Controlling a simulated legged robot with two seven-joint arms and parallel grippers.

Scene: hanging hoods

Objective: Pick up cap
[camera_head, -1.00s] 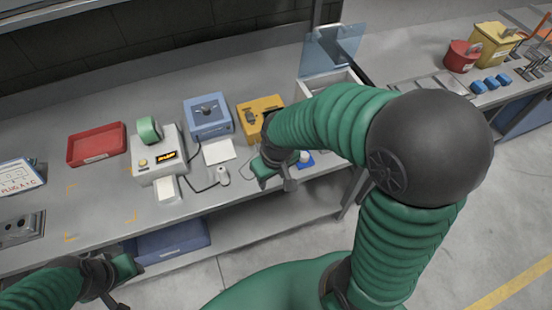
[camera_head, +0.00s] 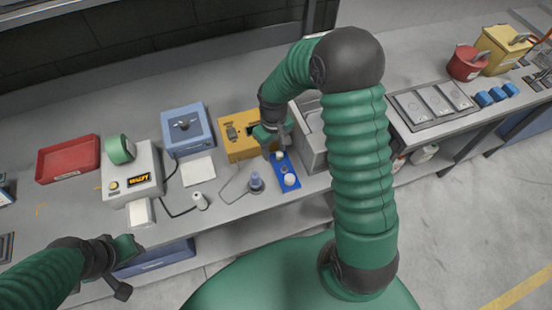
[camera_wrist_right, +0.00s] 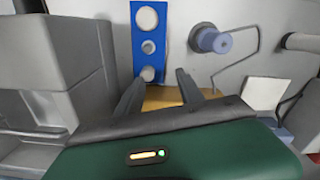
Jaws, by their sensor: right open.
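A narrow blue holder (camera_head: 277,166) lies on the bench and bears round white pieces. A white round piece (camera_head: 290,180) sits at its near end; it also shows in the wrist view (camera_wrist_right: 147,18). Another pale round piece (camera_wrist_right: 148,73) sits at the other end. I cannot tell for sure which piece is the cap. My right gripper (camera_head: 277,145) is over the far end of the holder. In the wrist view its fingers (camera_wrist_right: 159,78) are apart and empty, close to that pale piece. My left gripper (camera_head: 122,268) hangs at the bench's front edge, its finger gap unclear.
A yellow box (camera_head: 239,146) is behind, and a grey box (camera_head: 314,155) is close on the right. A scale (camera_head: 128,180), blue box (camera_head: 183,125) and red tray (camera_head: 68,158) stand farther left.

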